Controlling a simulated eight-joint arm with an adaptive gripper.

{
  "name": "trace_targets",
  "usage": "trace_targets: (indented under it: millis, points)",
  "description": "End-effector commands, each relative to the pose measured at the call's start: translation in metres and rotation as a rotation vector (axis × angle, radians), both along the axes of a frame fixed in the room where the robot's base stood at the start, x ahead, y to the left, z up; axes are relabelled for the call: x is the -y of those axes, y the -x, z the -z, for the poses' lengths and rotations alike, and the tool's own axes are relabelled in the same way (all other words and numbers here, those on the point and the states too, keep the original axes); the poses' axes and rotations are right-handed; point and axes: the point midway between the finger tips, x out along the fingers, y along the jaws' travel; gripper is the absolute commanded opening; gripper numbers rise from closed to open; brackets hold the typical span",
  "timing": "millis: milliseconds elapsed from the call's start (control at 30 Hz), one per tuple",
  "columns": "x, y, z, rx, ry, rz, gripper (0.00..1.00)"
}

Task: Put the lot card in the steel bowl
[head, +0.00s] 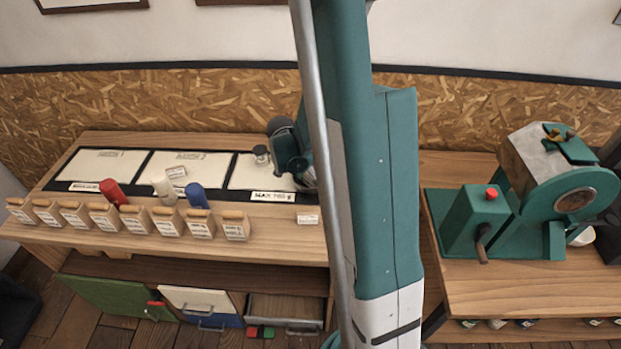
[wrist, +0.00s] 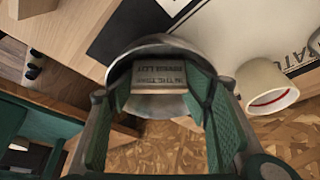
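In the wrist view my gripper (wrist: 158,82) has its green-padded fingers on both sides of the lot card (wrist: 160,74), a small printed piece with a pale wooden edge. The card fills the gap and appears gripped. The steel bowl (wrist: 165,43) shows as a grey curved rim around and behind the card and fingertips. How deep the card sits relative to the rim is not clear. In the head view my gripper (head: 298,172) is at the right end of the bench, partly behind my arm, which hides the bowl and the card.
A pale cup with a red ring (wrist: 268,88) stands beside the bowl. Small wooden bins (head: 135,219) line the bench front, with red (head: 112,190) and blue (head: 196,195) objects behind them. A green roaster (head: 560,195) stands on the right bench. An open drawer (head: 285,309) is below.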

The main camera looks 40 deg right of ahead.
Motion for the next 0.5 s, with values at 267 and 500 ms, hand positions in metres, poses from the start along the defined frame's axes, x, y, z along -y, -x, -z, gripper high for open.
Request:
trace_targets:
  millis: [267, 500]
  points:
    - [-0.002, 0.0, 0.0, 0.0, -0.003, -0.001, 0.49]
    - [-0.006, 0.0, -0.011, 0.001, -0.001, -0.001, 0.49]
